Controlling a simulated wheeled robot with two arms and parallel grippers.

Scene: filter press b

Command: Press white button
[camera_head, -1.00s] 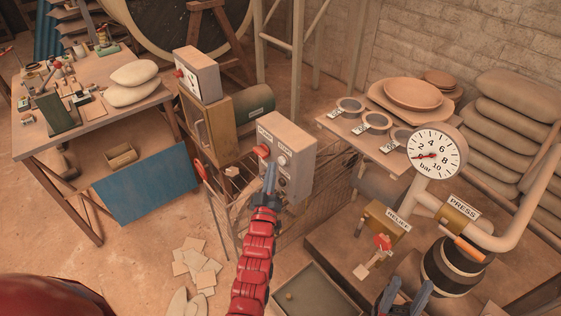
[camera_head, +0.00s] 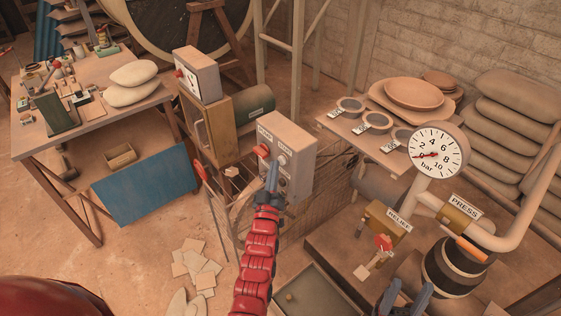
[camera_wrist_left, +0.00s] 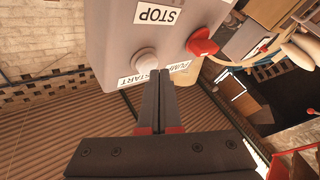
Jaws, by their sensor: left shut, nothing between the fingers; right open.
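The white button (camera_head: 282,160) is on the front of a grey control box (camera_head: 300,142), under a small label. In the left wrist view the white button (camera_wrist_left: 145,61) shows large, with the upside-down START label (camera_wrist_left: 137,79) beside it. My left gripper (camera_head: 272,168) is shut and empty, its fingertips right in front of the box. In the left wrist view its fingertips (camera_wrist_left: 158,73) are at the button's lower right edge; I cannot tell whether they touch it. My right gripper (camera_head: 405,290) is open and empty at the bottom edge of the head view.
A red knob (camera_head: 262,151) sits left of the white button, and a STOP label (camera_wrist_left: 157,16) is on the same panel. A pressure gauge (camera_head: 436,151), RELIEF valve (camera_head: 385,228) and PRESS block (camera_head: 457,212) stand to the right. A workbench (camera_head: 95,125) is at the left.

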